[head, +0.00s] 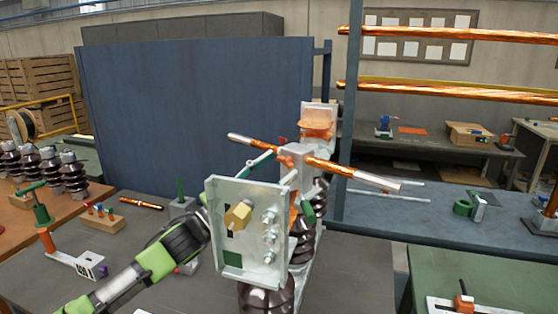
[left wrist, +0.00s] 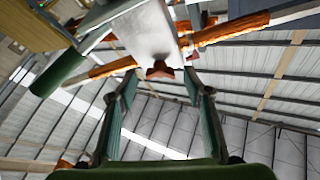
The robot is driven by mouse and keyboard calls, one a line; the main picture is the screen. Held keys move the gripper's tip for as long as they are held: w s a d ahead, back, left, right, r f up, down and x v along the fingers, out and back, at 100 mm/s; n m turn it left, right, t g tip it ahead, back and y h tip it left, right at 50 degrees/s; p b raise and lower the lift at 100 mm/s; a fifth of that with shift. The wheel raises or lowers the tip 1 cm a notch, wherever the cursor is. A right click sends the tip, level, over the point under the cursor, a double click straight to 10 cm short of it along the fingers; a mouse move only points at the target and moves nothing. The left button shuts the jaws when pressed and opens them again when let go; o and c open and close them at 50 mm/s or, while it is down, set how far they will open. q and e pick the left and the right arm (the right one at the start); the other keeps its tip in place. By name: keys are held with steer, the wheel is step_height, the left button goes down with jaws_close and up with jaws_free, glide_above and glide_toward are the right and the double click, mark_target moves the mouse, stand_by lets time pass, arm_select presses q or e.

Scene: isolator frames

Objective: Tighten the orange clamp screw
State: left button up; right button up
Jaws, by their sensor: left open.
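The orange clamp screw (left wrist: 160,69) shows in the left wrist view as a small winged piece under a pale metal clamp body (left wrist: 150,35). In the head view the clamp (head: 296,160) sits around a slanted copper rod (head: 345,169), on top of a dark ribbed insulator (head: 302,238). My left gripper (left wrist: 161,84) is open, its two fingers spread to either side of the screw from below, with no clear contact. My right gripper is out of view.
The upright metal plate (head: 218,188) with a brass hex piece (head: 238,215) stands close in front. A green handle (left wrist: 58,72) juts out beside the clamp. A blue panel (head: 190,110) stands behind. Several insulators (head: 72,175) and tools are on the left table.

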arm_select(q)
steer(key=shift+w+d+r, duration=0.25)
steer(key=shift+w+d, duration=0.1)
steer(key=shift+d, duration=0.15)
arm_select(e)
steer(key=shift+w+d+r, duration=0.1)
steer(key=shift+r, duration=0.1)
arm_select(q)
steer(key=c, duration=1.1)
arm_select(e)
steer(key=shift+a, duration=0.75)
